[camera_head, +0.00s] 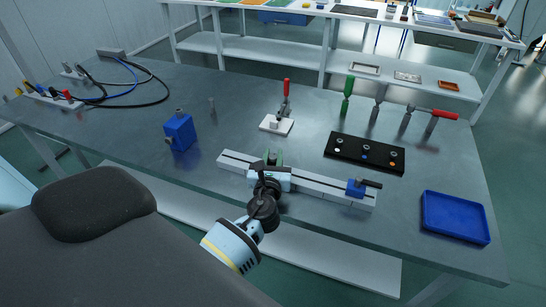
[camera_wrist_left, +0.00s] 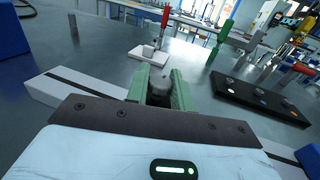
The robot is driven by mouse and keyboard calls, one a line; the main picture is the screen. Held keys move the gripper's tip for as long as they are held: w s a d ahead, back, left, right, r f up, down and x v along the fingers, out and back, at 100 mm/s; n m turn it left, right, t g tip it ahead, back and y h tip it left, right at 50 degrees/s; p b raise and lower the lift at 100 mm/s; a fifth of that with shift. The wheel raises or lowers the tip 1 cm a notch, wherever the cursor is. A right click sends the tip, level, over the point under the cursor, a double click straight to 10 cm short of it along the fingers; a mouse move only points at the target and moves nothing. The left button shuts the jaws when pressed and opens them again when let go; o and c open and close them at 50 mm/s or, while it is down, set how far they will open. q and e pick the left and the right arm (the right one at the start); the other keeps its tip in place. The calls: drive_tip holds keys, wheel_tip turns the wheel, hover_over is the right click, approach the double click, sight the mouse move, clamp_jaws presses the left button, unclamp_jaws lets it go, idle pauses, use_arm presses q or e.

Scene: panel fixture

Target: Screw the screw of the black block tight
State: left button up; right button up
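My left gripper (camera_head: 272,160) is over the middle of the white slotted rail (camera_head: 318,184), pointing away from me. In the left wrist view its two green fingers (camera_wrist_left: 160,90) stand close together, with a dark grey rounded piece (camera_wrist_left: 160,87) filling the gap between them. This piece looks like the screw of the black block; the fingers and palm hide most of the block and where it meets the rail. My right gripper is not in view.
A blue block with a black lever (camera_head: 357,188) sits on the rail's right end. A black panel (camera_head: 340,153) with several round fittings lies behind. A blue tray (camera_head: 455,218) is at right, a blue box (camera_head: 180,133) at left. A white plate (camera_head: 275,127) and several upright tools stand farther back.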

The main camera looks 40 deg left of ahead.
use_arm(q)
drive_tip(key=shift+c, duration=1.3)
drive_tip(key=shift+r+h, duration=0.1)
drive_tip(key=shift+h, duration=0.2)
